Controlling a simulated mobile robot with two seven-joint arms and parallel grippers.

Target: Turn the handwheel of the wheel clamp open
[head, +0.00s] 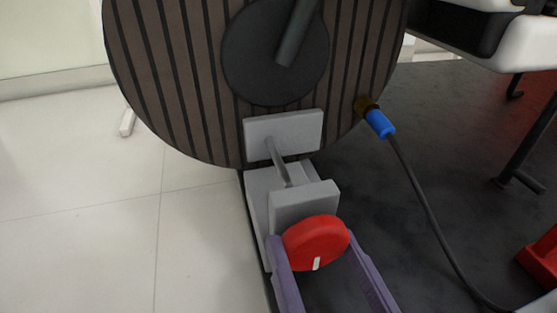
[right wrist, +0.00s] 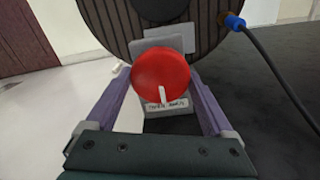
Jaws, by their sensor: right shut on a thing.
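The red handwheel (head: 316,242) of the wheel clamp sits at the front of a grey block (head: 303,203), with a white mark at its lower edge. A grey rod (head: 279,162) runs from the block to a grey plate (head: 284,130) at the large ribbed wheel (head: 170,90). I cannot tell whether the plate touches the wheel. My right gripper (head: 312,250) has its purple fingers on both sides of the handwheel, shut on it. In the right wrist view the handwheel (right wrist: 161,75) lies between the fingertips, with its white mark pointing down. My left gripper is not in view.
A black cable with a blue plug (head: 379,123) meets the ribbed wheel at its right and runs down to the lower right. A red object (head: 541,258) stands at the right edge. Pale floor (head: 80,200) lies open at left.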

